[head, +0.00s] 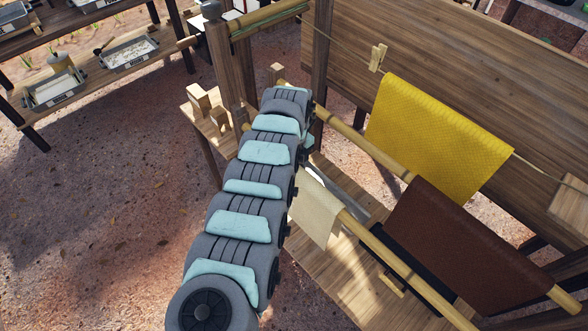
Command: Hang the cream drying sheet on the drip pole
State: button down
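A cream sheet (318,212) hangs draped by the near bamboo pole (405,272), towards that pole's far left end. My segmented grey and light-blue arm covers the sheet's left part and the pole's end there. A second bamboo pole (362,146) runs behind it and carries a dark brown sheet (462,248). I cannot tell which pole is the drip pole. My arm reaches from the bottom of the view up to the wooden posts. My gripper is hidden behind the arm, so its hold on anything does not show.
A yellow sheet (438,138) hangs on a line with a wooden clothespin (377,58) before a plank wall (440,55). A dark tray (415,262) lies under the poles. Small wooden blocks (200,98) sit on a stand left of my arm. Shelves with trays (130,54) stand upper left.

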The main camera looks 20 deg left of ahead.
jog(key=shift+f, duration=0.25)
dwell(0.3)
jog(key=c, duration=0.6)
grip_release()
jog(key=shift+c, duration=0.2)
